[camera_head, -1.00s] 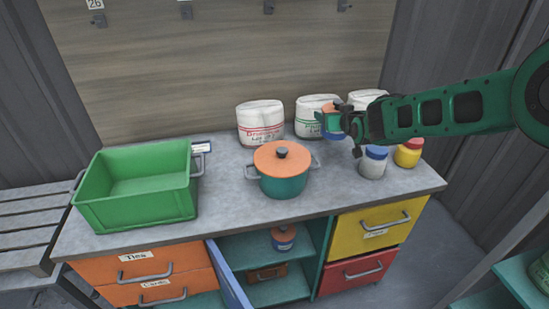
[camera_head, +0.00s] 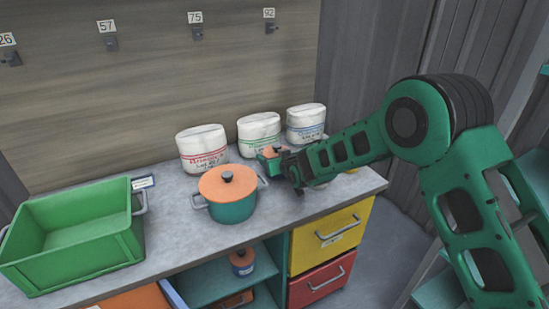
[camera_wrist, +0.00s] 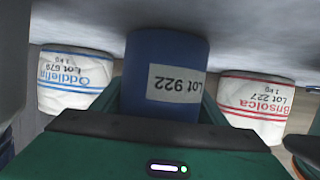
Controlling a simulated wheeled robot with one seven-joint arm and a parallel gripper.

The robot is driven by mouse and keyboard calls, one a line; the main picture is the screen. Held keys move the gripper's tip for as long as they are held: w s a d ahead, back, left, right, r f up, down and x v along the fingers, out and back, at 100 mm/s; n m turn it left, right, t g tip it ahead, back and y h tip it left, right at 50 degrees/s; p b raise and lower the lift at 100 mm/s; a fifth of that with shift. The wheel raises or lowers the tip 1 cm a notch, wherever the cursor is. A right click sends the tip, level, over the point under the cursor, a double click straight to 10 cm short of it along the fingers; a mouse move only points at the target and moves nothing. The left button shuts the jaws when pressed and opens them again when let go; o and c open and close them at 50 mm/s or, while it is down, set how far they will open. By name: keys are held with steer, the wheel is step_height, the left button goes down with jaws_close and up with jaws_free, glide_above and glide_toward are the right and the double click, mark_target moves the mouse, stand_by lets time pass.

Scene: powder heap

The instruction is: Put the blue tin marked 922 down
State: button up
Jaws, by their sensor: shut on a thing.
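The blue tin marked 922 (camera_wrist: 166,62) fills the middle of the wrist view, its "Lot 922" label upside down there. My gripper (camera_wrist: 163,104) is shut around it. In the head view the tin (camera_head: 270,153) shows an orange top, mostly hidden behind my gripper (camera_head: 283,163). It is low over the grey worktop (camera_head: 170,185), in front of the white sacks and right of the pot. I cannot tell whether its base touches the worktop.
White sacks with red (camera_head: 202,148), green (camera_head: 258,132) and blue (camera_head: 306,123) print stand behind. An orange-lidded teal pot (camera_head: 230,207) stands left of the tin. A green crate (camera_head: 70,258) is at far left. My arm covers the right end of the worktop.

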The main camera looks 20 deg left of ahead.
steer(key=o, duration=1.1)
steer(key=shift+s+d+r, duration=0.2)
steer(key=shift+s+d, duration=0.05)
steer(key=shift+d, duration=0.05)
steer(key=v, duration=1.1)
steer(key=shift+s, duration=0.1)
